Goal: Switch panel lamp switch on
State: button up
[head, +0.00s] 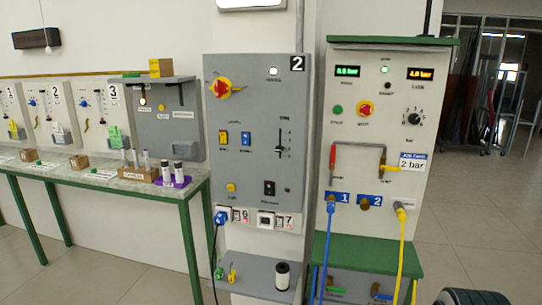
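A grey control panel marked 2 (260,105) stands in the middle of the head view. My gripper is not in view.
A grey shelf (255,272) below the panel holds a dark cylinder (282,275). A blue plug (222,215) sits in a socket. To the right stands a pressure station (345,115) with blue and yellow hoses. A green-framed bench (130,186) stands left. Open floor (480,220) lies at right.

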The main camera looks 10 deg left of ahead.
aim_at(245, 134)
jog(key=u, duration=0.25)
jog(key=i, duration=0.85)
jog(key=u, duration=0.4)
